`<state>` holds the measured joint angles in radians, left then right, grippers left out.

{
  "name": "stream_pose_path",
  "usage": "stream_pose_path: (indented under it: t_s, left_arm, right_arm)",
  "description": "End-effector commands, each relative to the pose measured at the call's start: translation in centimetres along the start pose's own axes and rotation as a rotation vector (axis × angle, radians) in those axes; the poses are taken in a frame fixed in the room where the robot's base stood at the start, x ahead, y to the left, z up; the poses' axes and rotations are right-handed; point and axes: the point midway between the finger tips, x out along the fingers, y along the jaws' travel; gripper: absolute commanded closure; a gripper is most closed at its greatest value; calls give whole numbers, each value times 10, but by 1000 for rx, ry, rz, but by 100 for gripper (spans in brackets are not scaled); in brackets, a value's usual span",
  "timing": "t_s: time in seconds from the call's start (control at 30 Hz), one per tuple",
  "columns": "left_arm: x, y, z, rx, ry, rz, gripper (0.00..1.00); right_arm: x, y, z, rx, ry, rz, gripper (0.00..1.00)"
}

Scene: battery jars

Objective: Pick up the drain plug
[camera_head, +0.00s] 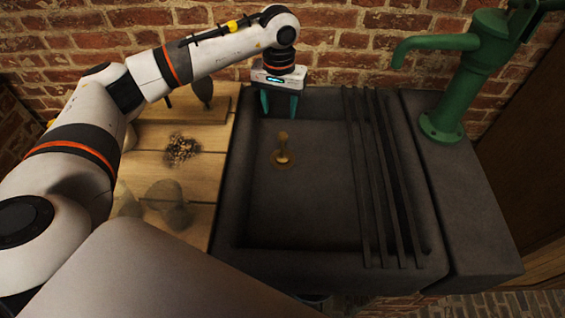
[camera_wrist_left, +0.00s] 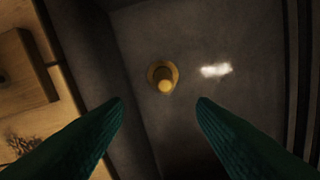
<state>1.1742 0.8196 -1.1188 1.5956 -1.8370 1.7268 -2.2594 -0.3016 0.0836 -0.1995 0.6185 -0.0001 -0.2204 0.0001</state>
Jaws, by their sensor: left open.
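The drain plug (camera_head: 283,151) is a small brass-coloured piece with an upright knob on a round base. It sits on the floor of the dark stone sink (camera_head: 330,205), left of the sink's middle. In the left wrist view the plug (camera_wrist_left: 163,79) shows from above, beyond the gap between my fingertips. My left gripper (camera_head: 279,112) has teal fingers, is open and empty, and points down over the back left of the sink. It is behind the plug and apart from it. The open fingers also show in the left wrist view (camera_wrist_left: 160,104). My right gripper does not show.
Dark bars (camera_head: 382,185) lie across the sink's right part. A green hand pump (camera_head: 460,75) stands at the right. A wooden counter (camera_head: 215,160) on the left holds a pile of small bits (camera_head: 181,150) and transparent jars (camera_head: 168,200). A brick wall (camera_head: 345,45) stands behind.

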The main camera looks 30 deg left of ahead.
Motion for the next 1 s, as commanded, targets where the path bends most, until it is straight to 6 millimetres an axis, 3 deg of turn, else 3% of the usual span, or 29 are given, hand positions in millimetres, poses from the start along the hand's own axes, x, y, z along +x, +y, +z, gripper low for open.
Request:
stream_pose_path:
  t_s: [0.03, 0.17, 0.5, 0.77, 1.0]
  left_arm:
    - [13, 0, 0, 0, 0, 0, 48]
    - [22, 0, 0, 0, 1, 0, 48]
    - [73, -1, 0, -1, 4, 1, 48]
    - [94, -2, 1, 0, 2, 1, 48]
    - [129, -7, 3, 0, 3, 0, 48]
  right_arm:
    - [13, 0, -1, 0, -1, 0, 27]
    - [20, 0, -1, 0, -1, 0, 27]
    - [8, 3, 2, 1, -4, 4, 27]
    - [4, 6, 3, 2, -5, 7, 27]
    - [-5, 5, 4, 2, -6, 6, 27]
